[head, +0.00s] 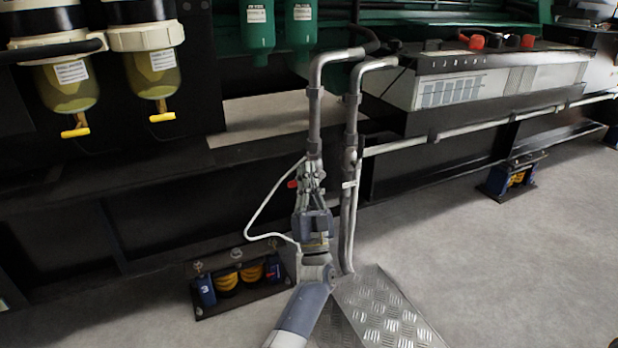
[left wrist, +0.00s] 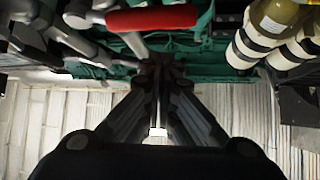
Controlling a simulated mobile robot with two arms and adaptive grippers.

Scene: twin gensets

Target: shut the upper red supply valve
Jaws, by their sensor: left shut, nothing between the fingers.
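A red valve handle (head: 292,184) shows as a small red tip at the left side of the grey supply pipe (head: 314,135) in the head view; most of it is hidden by my gripper. In the left wrist view a red lever handle (left wrist: 150,18) lies almost level across the top, on grey pipework. My left gripper (head: 312,170) stands upright in front of the pipes, beside the red tip. Its fingers (left wrist: 160,68) come together with nothing between them, and the handle appears past the fingertips in the wrist view. I cannot tell whether they touch. My right gripper is not in view.
A second grey pipe (head: 352,120) runs close on the right. A tread plate (head: 385,315) lies at its foot. Filter bowls (head: 68,85) with yellow drain taps hang at upper left. A battery box (head: 480,80) stands at right. Open floor (head: 500,270) is at lower right.

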